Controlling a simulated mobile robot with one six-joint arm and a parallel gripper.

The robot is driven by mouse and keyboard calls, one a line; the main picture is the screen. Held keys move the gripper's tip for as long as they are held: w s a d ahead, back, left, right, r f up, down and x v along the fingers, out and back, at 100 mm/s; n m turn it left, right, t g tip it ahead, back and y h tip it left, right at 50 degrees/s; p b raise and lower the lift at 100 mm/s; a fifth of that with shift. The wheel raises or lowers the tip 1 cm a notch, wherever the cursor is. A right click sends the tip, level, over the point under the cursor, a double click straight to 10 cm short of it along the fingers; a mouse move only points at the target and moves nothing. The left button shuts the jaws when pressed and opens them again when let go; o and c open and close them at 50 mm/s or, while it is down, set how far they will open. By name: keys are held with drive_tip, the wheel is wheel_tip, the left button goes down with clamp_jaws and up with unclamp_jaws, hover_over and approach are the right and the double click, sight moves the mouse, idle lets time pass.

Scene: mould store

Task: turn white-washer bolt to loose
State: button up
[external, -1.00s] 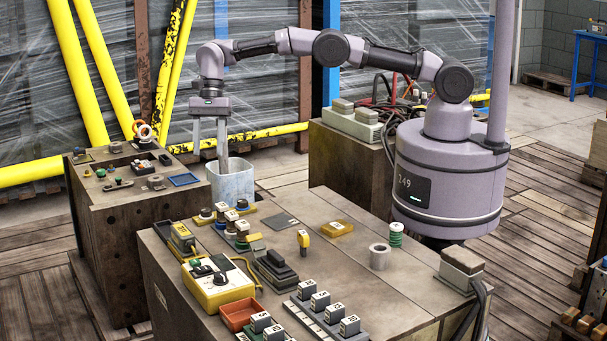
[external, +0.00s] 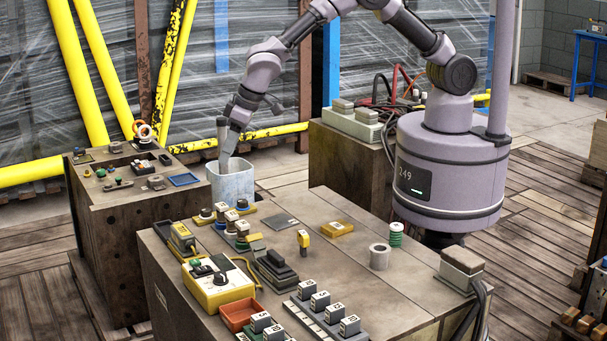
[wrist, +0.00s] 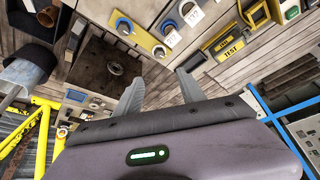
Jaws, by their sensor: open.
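A yellow plate (external: 224,210) on the near table's far left edge carries short round bolts. In the wrist view, the bolt at the plate's right end (wrist: 160,51) has a pale ring and looks like the white-washer bolt; the bolt at its other end (wrist: 123,26) has a blue ring. The pale-ringed bolt seems to be the dark-capped one at the plate's left end in the external view (external: 207,212). My gripper (external: 225,138) is open and empty, tilted, above the tabletop and apart from the bolts. Its two fingers also show in the wrist view (wrist: 160,90).
A pale bucket (external: 232,184) stands behind the plate, overlapping my fingertips in the picture. White-tagged knobs (external: 231,215) crowd the plate, and a yellow control box (external: 217,287) sits nearer. Another block (external: 110,213) with small parts stands left.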

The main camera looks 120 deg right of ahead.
sight(206, 209)
drive_tip(key=b+x, duration=0.4)
drive_tip(key=x, duration=1.3)
drive_tip(key=shift+f+b, duration=0.1)
drive_tip(key=shift+b, duration=0.3)
clamp_jaws()
